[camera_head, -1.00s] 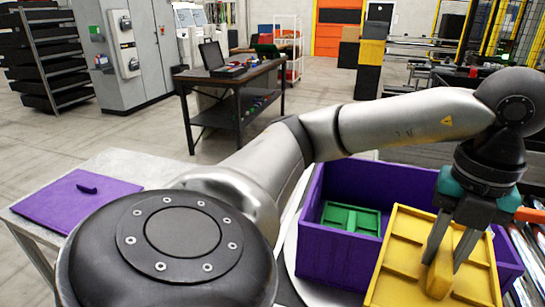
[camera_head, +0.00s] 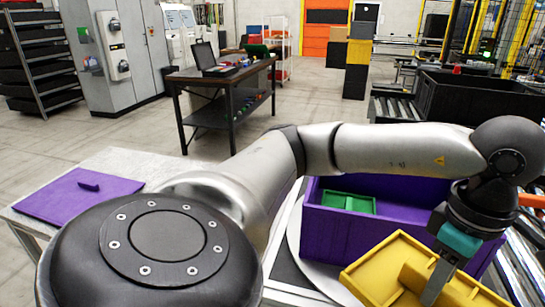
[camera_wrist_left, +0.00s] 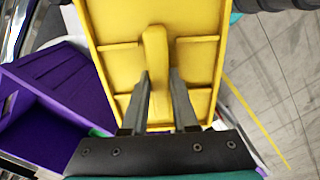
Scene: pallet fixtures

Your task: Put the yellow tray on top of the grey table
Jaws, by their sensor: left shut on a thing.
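The yellow tray (camera_head: 385,266) hangs tilted in front of the purple box at the lower right of the head view, partly cut off by the bottom edge. My left gripper (camera_head: 432,285) is shut on the tray's central handle. In the left wrist view the fingers (camera_wrist_left: 159,88) stand on both sides of that handle, and the tray (camera_wrist_left: 195,55) fills the upper middle. The grey table (camera_head: 118,162) is at the left of the head view, partly hidden behind my arm. My right gripper is not in view.
The open purple box (camera_head: 345,235) holds a green tray (camera_head: 348,202). A dark workbench (camera_head: 222,78) stands farther back. Rollers (camera_head: 522,262) run along the right.

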